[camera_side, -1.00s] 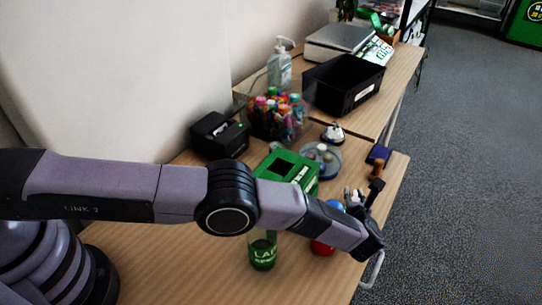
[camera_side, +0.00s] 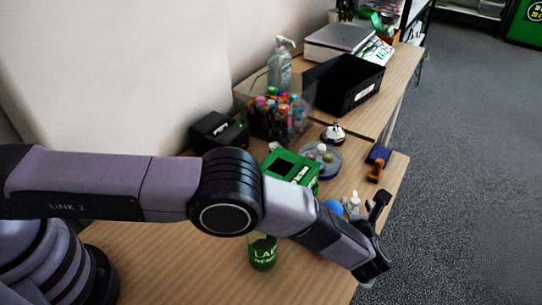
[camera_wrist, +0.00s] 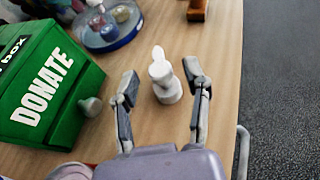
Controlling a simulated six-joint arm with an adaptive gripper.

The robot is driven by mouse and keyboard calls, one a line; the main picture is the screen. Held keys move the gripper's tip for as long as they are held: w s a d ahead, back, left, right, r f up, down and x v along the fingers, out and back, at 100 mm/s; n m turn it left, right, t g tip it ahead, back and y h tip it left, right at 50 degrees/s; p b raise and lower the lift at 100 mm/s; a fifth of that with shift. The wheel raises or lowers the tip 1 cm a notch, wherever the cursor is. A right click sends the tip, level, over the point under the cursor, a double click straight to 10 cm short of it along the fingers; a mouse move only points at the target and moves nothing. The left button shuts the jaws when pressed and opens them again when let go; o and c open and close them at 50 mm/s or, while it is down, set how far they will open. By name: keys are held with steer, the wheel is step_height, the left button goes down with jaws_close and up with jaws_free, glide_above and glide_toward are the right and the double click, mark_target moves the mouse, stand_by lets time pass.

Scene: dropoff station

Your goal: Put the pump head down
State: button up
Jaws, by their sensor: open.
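The white pump head (camera_wrist: 163,78) appears to stand on the wooden table in the wrist view, between the two fingers of my gripper (camera_wrist: 162,82). The fingers are spread, with a gap visible on each side of it. In the side view a small white shape that looks like the pump head (camera_side: 354,203) shows beside my gripper (camera_side: 365,204), partly hidden by it. I cannot tell from there whether its base touches the table.
A green donate box (camera_wrist: 45,85) stands left of my gripper, with a small grey-white knob-like object (camera_wrist: 91,106) beside it. A round blue dish (camera_wrist: 108,25) and a brown-handled stamp (camera_wrist: 197,10) lie beyond. The table's edge is close on the right.

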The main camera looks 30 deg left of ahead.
steer(key=v, duration=0.6)
steer(key=shift+s+r, duration=0.15)
steer(key=shift+s, duration=0.1)
steer(key=w+a+r+n+g+y, duration=0.1)
steer(key=w+a+r+n+g, duration=0.15)
steer(key=a+r+n, duration=0.35)
steer(key=w+a+r+n+g, duration=0.1)
steer(key=w+a+r, duration=0.3)
steer(key=r, duration=0.5)
steer(key=s+a+r+n+g, duration=0.25)
steer(key=a+r+n, duration=0.25)
steer(key=a+r, duration=0.35)
steer(key=s+a+r+n+g, duration=0.2)
steer(key=s+a+r+n, duration=0.2)
steer(key=a+r, duration=0.45)
steer(key=s+a+r+n+h, duration=0.2)
steer(key=s+a+n, duration=0.2)
steer(key=s+a, duration=0.3)
steer(key=s+a+r+n+h, duration=0.2)
steer(key=s+a+r+n, duration=0.15)
steer(key=s+a, duration=0.35)
steer(key=s+f+n+t+h, duration=0.1)
steer(key=s+f+n+h, duration=0.1)
steer(key=s+n, duration=0.6)
steer(key=s+a, duration=0.1)
steer(key=s, duration=0.6)
steer(key=shift+f, duration=0.3)
